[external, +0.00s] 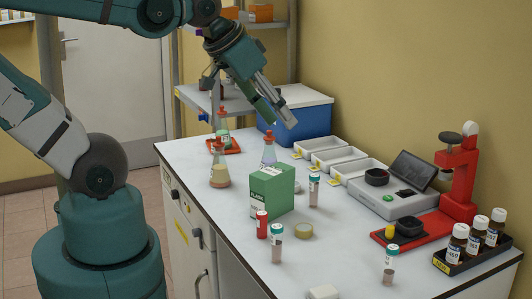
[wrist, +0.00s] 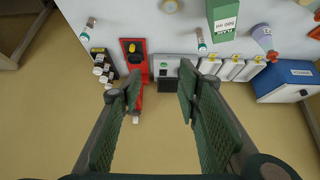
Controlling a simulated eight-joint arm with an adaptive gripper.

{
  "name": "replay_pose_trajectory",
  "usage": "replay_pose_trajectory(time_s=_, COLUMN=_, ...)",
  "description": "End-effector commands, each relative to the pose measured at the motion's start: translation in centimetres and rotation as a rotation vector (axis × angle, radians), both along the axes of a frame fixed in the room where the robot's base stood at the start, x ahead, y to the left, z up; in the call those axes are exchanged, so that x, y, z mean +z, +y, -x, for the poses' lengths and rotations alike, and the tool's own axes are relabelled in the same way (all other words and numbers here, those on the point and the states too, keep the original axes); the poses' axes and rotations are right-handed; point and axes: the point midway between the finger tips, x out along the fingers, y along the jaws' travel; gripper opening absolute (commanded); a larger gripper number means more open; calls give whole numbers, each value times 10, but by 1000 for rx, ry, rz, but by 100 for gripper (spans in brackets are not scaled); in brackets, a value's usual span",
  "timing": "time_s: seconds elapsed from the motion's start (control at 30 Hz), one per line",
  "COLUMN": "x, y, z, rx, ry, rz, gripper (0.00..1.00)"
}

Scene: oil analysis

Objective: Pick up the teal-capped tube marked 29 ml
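Three teal-capped tubes stand upright on the white bench in the external view: one beside the green box (external: 314,188), one near the front edge (external: 277,244), and one towards the right front (external: 389,265). Their volume marks are too small to read, so I cannot tell which is 29 ml. In the wrist view one teal-capped tube (wrist: 202,42) is by the green box, and another (wrist: 88,30) is at the upper left. My gripper (external: 274,112) is open and empty, high above the bench's far part; its spread fingers also show in the wrist view (wrist: 160,88).
Flasks (external: 219,170) stand further back. White trays (external: 330,155), a scale (external: 395,200), red stand (external: 458,185) and bottle rack (external: 472,258) line the wall. A blue box (external: 300,125) is behind.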

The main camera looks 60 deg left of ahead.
Motion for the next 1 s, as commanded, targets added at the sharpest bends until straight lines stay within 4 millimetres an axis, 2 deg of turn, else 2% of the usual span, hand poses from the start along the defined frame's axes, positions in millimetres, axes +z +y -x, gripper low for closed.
replay_pose_trajectory(time_s=0.27, x=-4, y=-1, z=-1, rx=15, ry=9, rz=12, gripper=34)
replay_pose_trajectory(time_s=0.47, x=-19, y=-4, z=-3, rx=81, ry=47, rz=62, gripper=34)
replay_pose_trajectory(time_s=1.0, x=-98, y=-23, z=-5, rx=466, ry=247, rz=275, gripper=34)
